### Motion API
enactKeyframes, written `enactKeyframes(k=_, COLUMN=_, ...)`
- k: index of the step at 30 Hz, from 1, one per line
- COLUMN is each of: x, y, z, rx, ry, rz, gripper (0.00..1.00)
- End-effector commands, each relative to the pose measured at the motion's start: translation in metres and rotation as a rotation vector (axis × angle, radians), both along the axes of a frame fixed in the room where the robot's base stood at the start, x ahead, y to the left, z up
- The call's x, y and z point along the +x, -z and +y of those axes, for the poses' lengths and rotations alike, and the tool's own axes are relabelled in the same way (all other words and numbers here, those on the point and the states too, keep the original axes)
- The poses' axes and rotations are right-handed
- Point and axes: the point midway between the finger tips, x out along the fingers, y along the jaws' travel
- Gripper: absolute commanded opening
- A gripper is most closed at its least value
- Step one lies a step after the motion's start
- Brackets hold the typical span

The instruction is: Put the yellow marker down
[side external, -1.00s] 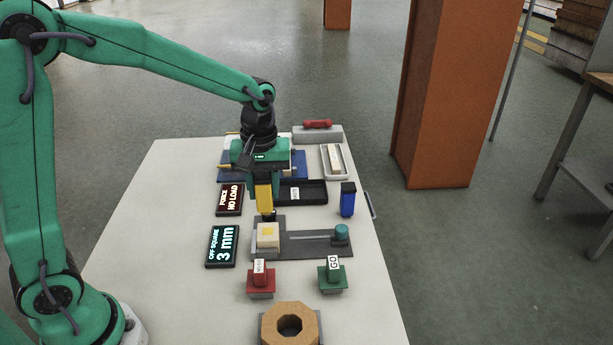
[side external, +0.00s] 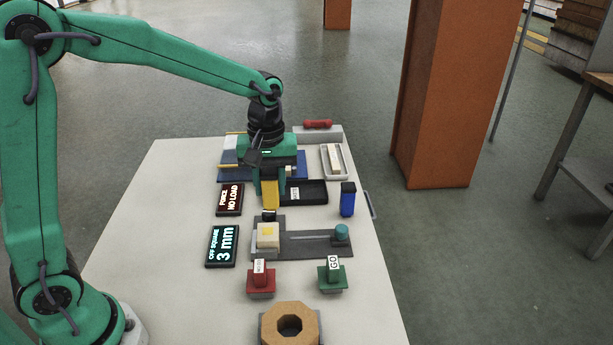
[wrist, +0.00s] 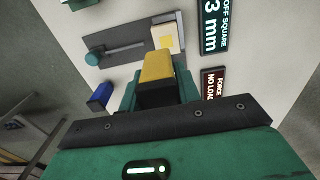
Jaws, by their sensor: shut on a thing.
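The yellow marker (side external: 270,194) is upright in my gripper (side external: 270,188), with its dark end (side external: 269,214) pointing down. My gripper's green fingers are shut on it from both sides. In the wrist view the marker (wrist: 158,68) sticks out from between the fingers of my gripper (wrist: 158,92). The cream block (wrist: 167,38) also shows in the wrist view, past the marker.
The grey plate (side external: 305,250) bears the block and a teal knob (side external: 341,232). A labelled black tray (side external: 316,193) and a blue marker-like thing (side external: 348,200) stand right of my gripper. Displays read "NO LOAD" (side external: 230,199) and "3 mm" (side external: 222,246). Red (side external: 261,282) and green (side external: 332,280) pieces stand in front.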

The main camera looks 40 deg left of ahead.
Motion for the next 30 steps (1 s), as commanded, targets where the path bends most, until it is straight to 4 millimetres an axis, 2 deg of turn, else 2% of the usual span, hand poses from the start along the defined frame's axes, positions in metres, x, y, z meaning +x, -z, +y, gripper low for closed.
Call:
enactKeyframes(k=12, x=0.052, y=0.004, z=-0.065, rx=0.0, ry=0.005, rz=-0.003, gripper=0.18)
enactKeyframes(k=18, x=0.066, y=0.007, z=-0.088, rx=-0.001, ry=0.002, rz=-0.004, gripper=0.18)
enactKeyframes(k=24, x=0.069, y=0.008, z=-0.094, rx=-0.001, ry=0.001, rz=-0.004, gripper=0.18)
enactKeyframes(k=30, x=0.073, y=0.011, z=-0.087, rx=-0.001, ry=-0.002, rz=-0.004, gripper=0.18)
